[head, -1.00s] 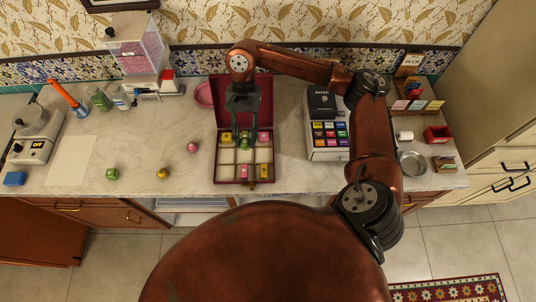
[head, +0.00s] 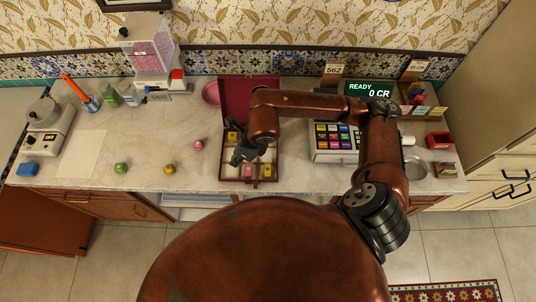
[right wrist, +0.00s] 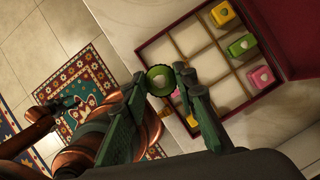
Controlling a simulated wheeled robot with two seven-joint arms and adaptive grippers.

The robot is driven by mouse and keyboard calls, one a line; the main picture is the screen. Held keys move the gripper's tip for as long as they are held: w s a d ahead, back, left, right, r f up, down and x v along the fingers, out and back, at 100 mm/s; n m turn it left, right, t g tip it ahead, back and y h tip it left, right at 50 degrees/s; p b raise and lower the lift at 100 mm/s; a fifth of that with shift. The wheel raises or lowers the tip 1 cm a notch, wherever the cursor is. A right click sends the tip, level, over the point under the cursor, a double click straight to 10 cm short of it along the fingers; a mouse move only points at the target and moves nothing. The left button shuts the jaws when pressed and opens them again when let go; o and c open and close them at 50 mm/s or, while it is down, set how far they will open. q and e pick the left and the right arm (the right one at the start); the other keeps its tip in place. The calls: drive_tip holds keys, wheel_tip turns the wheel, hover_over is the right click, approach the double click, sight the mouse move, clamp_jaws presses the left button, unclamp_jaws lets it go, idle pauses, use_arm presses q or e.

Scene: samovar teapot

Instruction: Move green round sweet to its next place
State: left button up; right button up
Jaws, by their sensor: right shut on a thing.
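The green round sweet (right wrist: 160,80) with a pale top is pinched between the fingertips of my right gripper (right wrist: 162,82) in the right wrist view. In the head view my right gripper (head: 241,157) is over the left front part of the open red box (head: 222,178), and the sweet cannot be made out there. The box has pale compartments. In the right wrist view a yellow (right wrist: 222,14), a green (right wrist: 241,46) and a pink (right wrist: 260,76) sweet sit along one side. More sweets are partly hidden behind the fingers.
A cash register (head: 332,156) stands right of the box.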

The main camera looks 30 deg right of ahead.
drive_tip(key=shift+m, duration=0.3)
drive_tip(key=d+f+p, duration=0.1)
drive_tip(key=d+f, duration=0.1)
drive_tip(key=d, duration=0.2)
drive_tip(key=w+d+f, duration=0.1)
drive_tip(key=d+f, duration=0.2)
drive_tip(key=d, duration=0.1)
drive_tip(key=d+f+p, duration=0.1)
drive_tip(key=d+f, duration=0.2)
drive_tip(key=d, duration=0.1)
drive_tip(key=shift+w+d+f+p, duration=0.2)
drive_tip(key=shift+w+d+p, duration=0.1)
drive_tip(key=shift+w, duration=0.1)
drive_tip(key=shift+d+f, duration=0.5)
drive_tip(key=shift+f, duration=0.2)
wheel_tip(320, 180, down, 2)
drive_tip(key=shift+f+p, duration=0.15)
drive_tip(key=shift+p, duration=0.4)
drive_tip(key=shift+w+d+f, duration=0.1)
drive_tip(key=shift+f, duration=0.35)
